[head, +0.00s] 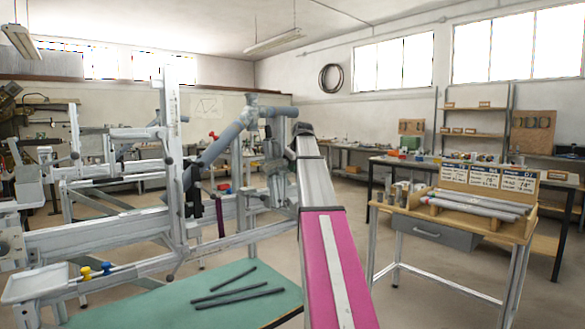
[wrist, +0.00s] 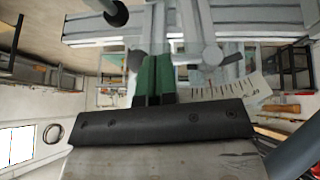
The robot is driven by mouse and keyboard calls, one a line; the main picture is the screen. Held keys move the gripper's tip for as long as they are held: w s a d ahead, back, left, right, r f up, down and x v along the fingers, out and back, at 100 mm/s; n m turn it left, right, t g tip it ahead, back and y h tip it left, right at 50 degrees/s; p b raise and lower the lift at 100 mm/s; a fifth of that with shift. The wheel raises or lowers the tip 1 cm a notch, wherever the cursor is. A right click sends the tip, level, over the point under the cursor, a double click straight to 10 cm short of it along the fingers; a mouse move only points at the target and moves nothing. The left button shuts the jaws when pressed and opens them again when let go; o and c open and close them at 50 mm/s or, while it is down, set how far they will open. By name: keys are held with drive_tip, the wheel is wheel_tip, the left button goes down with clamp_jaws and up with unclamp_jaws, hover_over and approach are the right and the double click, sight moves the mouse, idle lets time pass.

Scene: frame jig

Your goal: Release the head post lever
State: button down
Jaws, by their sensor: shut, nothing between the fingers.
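My gripper (wrist: 155,66) shows in the wrist view as two dark green fingers close together, shut and empty. Just right of the fingers is a grey rounded clamp part (wrist: 212,56) with a short bar, on pale aluminium rails; I cannot tell for sure that it is the head post lever. A black round-ended part (wrist: 115,13) lies at the top left of that view. In the head view the jig's upright post (head: 172,150) stands left of centre. My arm reaches toward the jig's right side, and its far end hides the fingers there.
Blue-grey tubes (head: 222,145) slope across the jig close to my arm. A green-topped table (head: 170,305) with dark rods lies below. A wooden workbench (head: 510,229) with tubes and signs stands at right. Bare floor shows between my arm and that bench.

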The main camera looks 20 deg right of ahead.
drive_tip(key=shift+d+f, duration=0.1)
drive_tip(key=f, duration=0.1)
drive_tip(key=f+y, duration=0.1)
drive_tip(key=f, duration=0.1)
drive_tip(key=shift+w+d+f+m+g+y, duration=0.15)
drive_tip(key=shift+d+f+m+g+y, duration=0.15)
drive_tip(key=shift+f+g+y, duration=0.1)
drive_tip(key=shift+a+f, duration=0.1)
drive_tip(key=shift+f, duration=0.15)
idle(0.7)
drive_tip(key=v, duration=1.1)
drive_tip(key=shift+r, duration=0.15)
